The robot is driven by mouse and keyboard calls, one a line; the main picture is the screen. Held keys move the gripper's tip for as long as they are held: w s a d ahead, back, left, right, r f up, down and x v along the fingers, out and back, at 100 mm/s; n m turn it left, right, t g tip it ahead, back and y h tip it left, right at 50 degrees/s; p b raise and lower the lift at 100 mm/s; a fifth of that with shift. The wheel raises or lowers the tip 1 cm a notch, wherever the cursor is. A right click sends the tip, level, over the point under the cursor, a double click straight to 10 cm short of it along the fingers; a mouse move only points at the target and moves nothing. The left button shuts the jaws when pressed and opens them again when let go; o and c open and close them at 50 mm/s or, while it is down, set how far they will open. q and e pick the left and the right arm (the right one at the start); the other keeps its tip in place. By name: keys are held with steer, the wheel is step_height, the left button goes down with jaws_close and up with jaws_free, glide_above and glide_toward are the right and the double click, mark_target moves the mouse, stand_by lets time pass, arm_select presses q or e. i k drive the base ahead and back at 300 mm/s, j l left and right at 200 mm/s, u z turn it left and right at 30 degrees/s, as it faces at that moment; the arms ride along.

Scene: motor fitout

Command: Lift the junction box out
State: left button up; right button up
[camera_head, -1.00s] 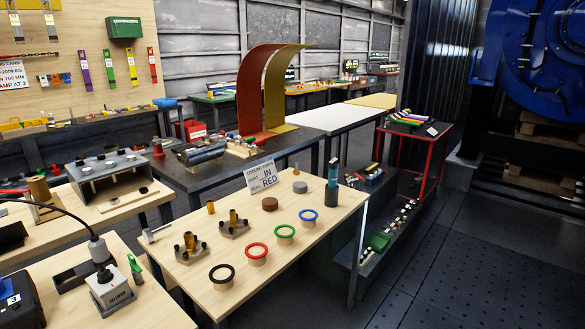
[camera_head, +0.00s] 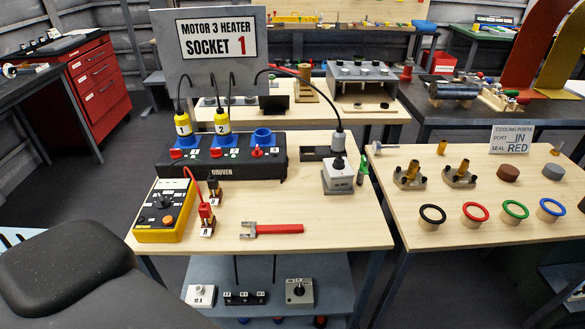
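No object is readably labelled as the junction box, so I cannot tell which one it is. A grey open-fronted housing (camera_head: 362,71) with knobs on top stands on the table behind. A small pale box (camera_head: 339,182) with a black cable plugged into its top stands on the near table. On the shelf below are a white box marked 10 A (camera_head: 200,296), a black block (camera_head: 245,298) and a grey box with a black knob (camera_head: 299,292). Neither of my grippers is in view.
The near table (camera_head: 330,224) also holds a socket strip (camera_head: 270,170) with yellow plugs, a yellow meter (camera_head: 163,212) and a red-handled tool (camera_head: 275,229). A sign reads "Motor 3 heater socket 1" (camera_head: 218,40). Coloured rings lie on the right table (camera_head: 400,160).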

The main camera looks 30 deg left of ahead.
mark_target(335, 179)
steer(key=j+u, duration=0.1)
steer(key=u, duration=0.45)
steer(key=i+l, duration=0.1)
steer(key=l, duration=0.5)
steer(key=i+l, duration=0.1)
steer(key=l, duration=0.5)
steer(key=i+l, duration=0.1)
steer(key=l, duration=0.5)
steer(key=u, duration=0.05)
